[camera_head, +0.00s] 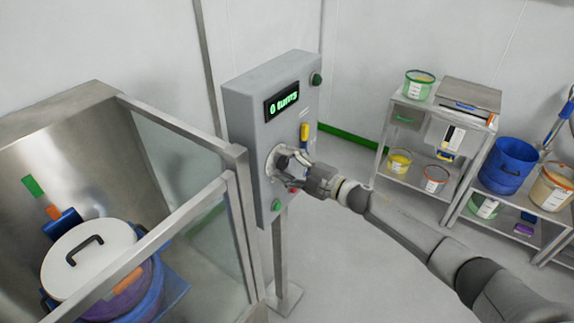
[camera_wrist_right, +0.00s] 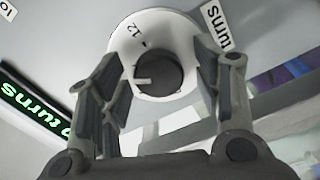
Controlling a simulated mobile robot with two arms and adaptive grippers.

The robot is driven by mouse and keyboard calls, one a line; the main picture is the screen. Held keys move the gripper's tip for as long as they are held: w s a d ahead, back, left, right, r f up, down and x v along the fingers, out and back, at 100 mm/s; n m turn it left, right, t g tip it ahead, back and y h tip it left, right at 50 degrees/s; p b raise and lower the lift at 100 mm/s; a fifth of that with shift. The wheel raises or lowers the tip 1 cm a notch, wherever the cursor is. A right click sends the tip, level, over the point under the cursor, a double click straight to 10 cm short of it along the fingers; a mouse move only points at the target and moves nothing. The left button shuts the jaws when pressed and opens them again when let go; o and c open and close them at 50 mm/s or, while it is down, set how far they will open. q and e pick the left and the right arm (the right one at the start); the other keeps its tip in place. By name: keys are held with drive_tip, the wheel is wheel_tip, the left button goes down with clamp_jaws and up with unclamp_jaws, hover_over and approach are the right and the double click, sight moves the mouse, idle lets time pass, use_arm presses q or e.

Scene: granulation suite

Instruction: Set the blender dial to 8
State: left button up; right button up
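The blender dial is a dark round knob (camera_wrist_right: 159,75) on a white disc (camera_wrist_right: 124,48) printed with "12" and a small pointer mark. It sits on the front of a grey control box (camera_head: 248,135). The box's green display (camera_head: 284,102) appears to read "0 turns". My right gripper (camera_head: 284,165) is at the dial in the head view, hiding much of it. In the right wrist view its fingers (camera_wrist_right: 158,58) are spread on either side of the knob, with gaps visible; I cannot tell whether they touch the disc. My left gripper is not in view.
A green button (camera_head: 316,79), a yellow handle (camera_head: 304,135) and a lower green button (camera_head: 276,206) are on the box. A glass-sided enclosure (camera_head: 185,130) with a lidded drum (camera_head: 88,262) stands left. Shelves (camera_head: 455,117) with tubs stand right. The floor between is clear.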

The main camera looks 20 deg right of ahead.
drive_tip(key=v, duration=1.2)
idle(0.5)
